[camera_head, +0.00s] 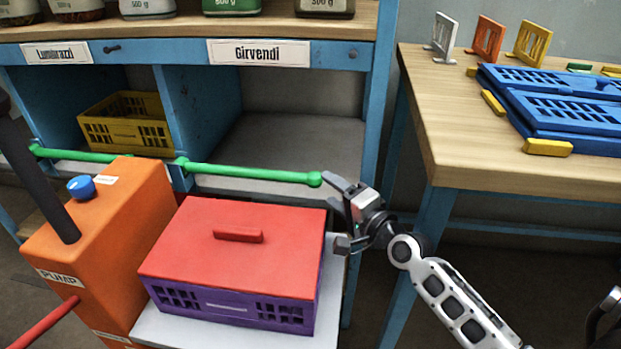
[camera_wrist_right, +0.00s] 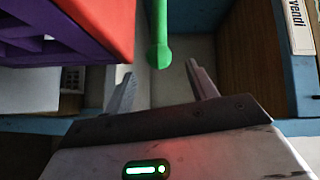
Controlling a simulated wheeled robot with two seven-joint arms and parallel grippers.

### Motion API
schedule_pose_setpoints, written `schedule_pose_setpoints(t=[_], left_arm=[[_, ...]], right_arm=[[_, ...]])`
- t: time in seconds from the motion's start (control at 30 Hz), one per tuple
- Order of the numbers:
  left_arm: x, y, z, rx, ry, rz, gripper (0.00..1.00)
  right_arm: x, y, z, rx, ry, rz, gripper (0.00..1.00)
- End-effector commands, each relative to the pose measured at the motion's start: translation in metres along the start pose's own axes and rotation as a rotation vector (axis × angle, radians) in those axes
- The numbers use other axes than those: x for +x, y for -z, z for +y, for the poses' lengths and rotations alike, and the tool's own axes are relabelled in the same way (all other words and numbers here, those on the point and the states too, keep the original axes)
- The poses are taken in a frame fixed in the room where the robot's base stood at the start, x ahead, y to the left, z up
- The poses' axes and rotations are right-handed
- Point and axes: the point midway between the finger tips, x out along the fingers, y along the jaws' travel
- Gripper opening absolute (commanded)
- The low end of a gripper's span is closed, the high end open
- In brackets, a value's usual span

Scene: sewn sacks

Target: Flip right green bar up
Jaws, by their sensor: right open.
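The right green bar (camera_head: 250,173) lies nearly level across the front of the right-hand shelf bay in the head view. Its left end meets a blue post and its right end is a rounded knob. My right gripper (camera_head: 338,212) is open at that knob end, just right of and below it. In the right wrist view the bar (camera_wrist_right: 159,40) comes in from the top, its knob slightly beyond and between the two spread fingertips (camera_wrist_right: 160,76), with a gap on both sides. I cannot tell whether anything touches.
A purple crate with a red lid (camera_head: 230,245) stands below the bar, close to my right gripper. An orange pump box (camera_head: 110,235) stands at left. The left green bar (camera_head: 85,155) crosses the neighbouring bay, before a yellow crate (camera_head: 127,122). A wooden table (camera_head: 450,135) is at right.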

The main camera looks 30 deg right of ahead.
Motion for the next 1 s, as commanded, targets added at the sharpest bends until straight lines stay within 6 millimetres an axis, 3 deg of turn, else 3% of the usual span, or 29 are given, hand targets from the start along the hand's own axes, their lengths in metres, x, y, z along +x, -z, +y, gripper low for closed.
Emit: schedule_pose_setpoints(t=[0.2, 0.4, 0.83, 0.87, 1.0], left_arm=[[0.003, -0.001, 0.001, 0.003, -0.006, 0.013, 0.36], [0.003, 0.003, 0.002, 0.007, -0.011, 0.042, 0.36], [0.002, 0.007, 0.003, 0.008, -0.013, 0.058, 0.36], [0.002, 0.007, 0.003, 0.008, -0.013, 0.058, 0.36], [0.002, 0.007, 0.003, 0.008, -0.014, 0.057, 0.36]], right_arm=[[0.046, 0.0, 0.001, -0.001, 0.003, 0.001, 0.57], [0.074, -0.001, 0.002, -0.003, 0.0, 0.0, 0.57], [0.084, -0.001, 0.001, -0.004, -0.002, -0.001, 0.57], [0.084, -0.001, 0.001, -0.004, -0.002, -0.001, 0.52], [0.084, -0.001, 0.001, -0.004, -0.002, -0.001, 0.13]])
